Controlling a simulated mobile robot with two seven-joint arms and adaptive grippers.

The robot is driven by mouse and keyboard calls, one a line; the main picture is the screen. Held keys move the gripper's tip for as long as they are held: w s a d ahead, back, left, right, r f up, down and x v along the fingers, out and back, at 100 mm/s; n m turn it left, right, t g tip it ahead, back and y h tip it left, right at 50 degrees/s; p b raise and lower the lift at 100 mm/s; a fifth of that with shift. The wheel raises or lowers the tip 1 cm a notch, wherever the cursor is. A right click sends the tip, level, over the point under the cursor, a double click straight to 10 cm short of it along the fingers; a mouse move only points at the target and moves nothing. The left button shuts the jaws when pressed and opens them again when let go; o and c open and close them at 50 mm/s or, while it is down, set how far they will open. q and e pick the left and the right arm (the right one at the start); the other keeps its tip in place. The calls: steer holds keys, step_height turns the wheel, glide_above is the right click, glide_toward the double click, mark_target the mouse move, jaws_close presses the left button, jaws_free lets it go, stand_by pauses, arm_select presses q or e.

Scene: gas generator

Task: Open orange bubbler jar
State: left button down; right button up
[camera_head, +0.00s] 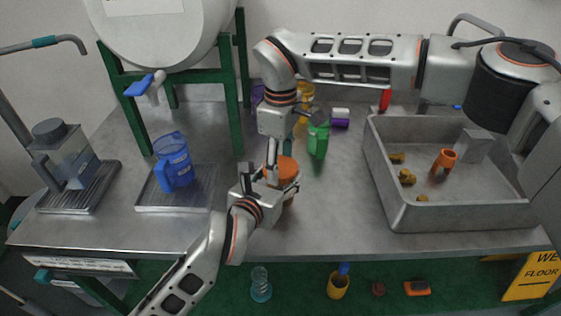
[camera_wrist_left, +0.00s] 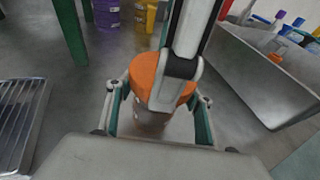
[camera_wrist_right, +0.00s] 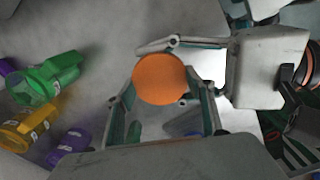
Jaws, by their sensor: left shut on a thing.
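The jar with the orange lid (camera_head: 286,168) stands on the steel bench in the middle of the head view. In the left wrist view its lid (camera_wrist_left: 146,72) is partly covered by my right gripper. My left gripper (camera_head: 273,183) is shut on the jar from the front left, below the lid. My right gripper (camera_head: 272,150) points down from above, beside and over the lid. The lid appears to sit on the jar, whose body is mostly hidden.
A green jug (camera_head: 318,136) and a yellow jug (camera_head: 305,95) stand behind the jar. A steel sink (camera_head: 440,215) with small parts lies right. A blue jug (camera_head: 172,160) sits on a tray at left. A green frame post (camera_head: 231,105) stands left of my right gripper.

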steer(key=shift+o, duration=0.8)
steer(key=n, duration=0.4)
steer(key=shift+c, duration=0.2)
arm_select(q)
steer(key=shift+s+d, duration=0.1)
steer(key=shift+d, duration=0.05)
arm_select(e)
steer(key=shift+a+r, duration=0.1)
steer(key=shift+a, duration=0.05)
steer(key=o, duration=1.2)
steer(key=shift+o, duration=0.2)
